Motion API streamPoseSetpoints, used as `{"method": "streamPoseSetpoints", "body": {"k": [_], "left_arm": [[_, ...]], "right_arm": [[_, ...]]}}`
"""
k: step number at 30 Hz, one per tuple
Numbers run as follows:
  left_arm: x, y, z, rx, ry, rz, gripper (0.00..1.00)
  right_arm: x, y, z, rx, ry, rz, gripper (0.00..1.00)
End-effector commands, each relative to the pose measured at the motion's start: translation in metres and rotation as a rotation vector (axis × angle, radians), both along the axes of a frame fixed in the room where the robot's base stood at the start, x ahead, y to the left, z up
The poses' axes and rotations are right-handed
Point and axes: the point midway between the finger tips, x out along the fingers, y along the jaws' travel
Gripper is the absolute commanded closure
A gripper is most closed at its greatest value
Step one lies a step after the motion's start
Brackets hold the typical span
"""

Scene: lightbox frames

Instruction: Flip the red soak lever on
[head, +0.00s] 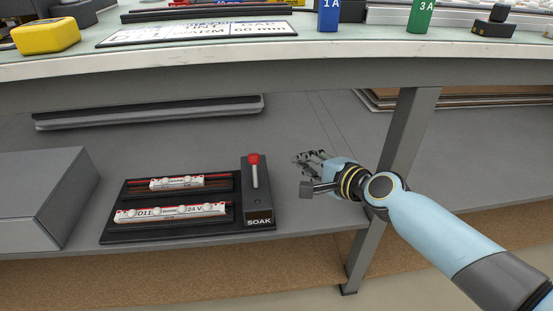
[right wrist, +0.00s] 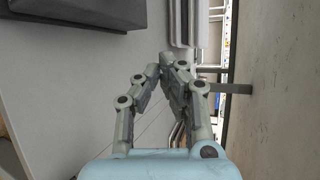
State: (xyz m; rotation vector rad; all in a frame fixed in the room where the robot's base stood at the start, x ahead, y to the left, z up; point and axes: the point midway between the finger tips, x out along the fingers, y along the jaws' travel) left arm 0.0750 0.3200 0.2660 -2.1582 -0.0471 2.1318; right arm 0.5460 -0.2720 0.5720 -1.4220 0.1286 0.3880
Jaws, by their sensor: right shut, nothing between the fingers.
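The red soak lever (head: 254,168) has a red knob on a pale stem, rising from a dark box marked SOAK (head: 258,205). The box stands at the right end of a black tray (head: 110,238) on the lower shelf. My right gripper (head: 300,158) is just right of the lever, apart from it, with its fingers pointing left and away. It is shut and empty. In the right wrist view its fingers (right wrist: 166,62) come together at the tips. The lever is not clearly seen in that view. My left gripper is not in view.
Two white strips, one labelled D11 24 V (head: 170,213), lie in the tray. A grey box (head: 35,200) stands to its left. A table leg (head: 392,180) rises behind my right wrist. The worktop edge (head: 250,65) overhangs the shelf (head: 300,110).

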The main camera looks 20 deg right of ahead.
Motion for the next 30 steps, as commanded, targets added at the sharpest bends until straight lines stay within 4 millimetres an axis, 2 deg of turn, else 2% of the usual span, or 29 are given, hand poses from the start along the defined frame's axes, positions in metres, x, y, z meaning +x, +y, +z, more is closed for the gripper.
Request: {"method": "streamPoseSetpoints", "body": {"k": [5, 8, 15, 22, 30], "left_arm": [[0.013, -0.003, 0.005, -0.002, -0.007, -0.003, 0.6], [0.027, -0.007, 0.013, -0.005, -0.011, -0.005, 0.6], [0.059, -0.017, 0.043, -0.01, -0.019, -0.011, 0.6], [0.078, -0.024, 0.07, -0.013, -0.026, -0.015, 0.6], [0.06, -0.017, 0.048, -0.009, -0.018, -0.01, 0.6]], "right_arm": [[0.015, 0.004, -0.008, 0.001, 0.0, 0.0, 1.0], [0.032, 0.007, -0.014, 0.0, 0.001, 0.0, 1.0], [0.068, 0.014, -0.027, 0.001, 0.002, 0.0, 1.0], [0.093, 0.019, -0.035, 0.001, 0.001, 0.0, 1.0], [0.08, 0.043, -0.022, 0.001, -0.001, 0.0, 1.0]]}}
